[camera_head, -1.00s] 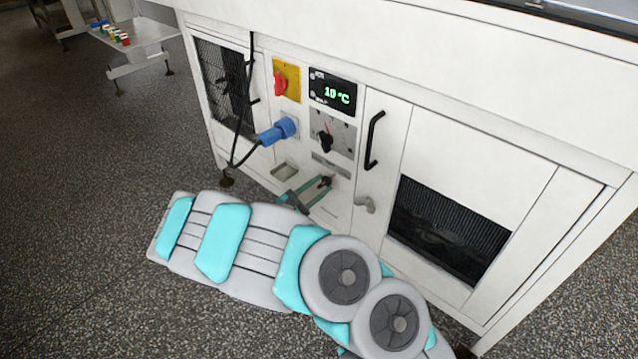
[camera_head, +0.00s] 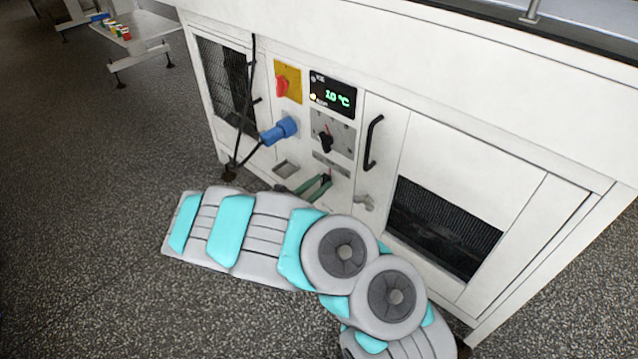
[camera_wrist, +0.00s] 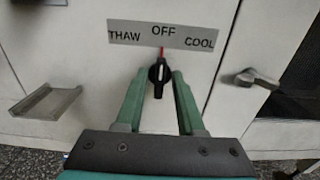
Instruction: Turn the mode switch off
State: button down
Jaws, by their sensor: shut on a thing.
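The mode switch is a black knob (camera_wrist: 159,76) with a white mark on its lower part and a red pointer at its top. The pointer stands upright under OFF on the label plate (camera_wrist: 130,33), between THAW on the left and COOL on the right. My gripper (camera_wrist: 158,84) has its two green fingers on either side of the knob, shut on it. In the head view my gripper (camera_head: 316,187) is low on the white cabinet front, and the knob (camera_head: 326,180) is small and partly hidden by the fingers.
Above are another black rotary switch (camera_head: 326,143), a display reading 10 °C (camera_head: 335,96) and a red knob on a yellow plate (camera_head: 283,85). A blue plug (camera_head: 279,130) with a cable is at left. A small tray (camera_wrist: 46,103) and grey latch (camera_wrist: 248,78) flank the switch.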

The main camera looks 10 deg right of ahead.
dwell(0.3)
jog(key=c, duration=0.9)
grip_release()
jog(key=shift+v, duration=3.85)
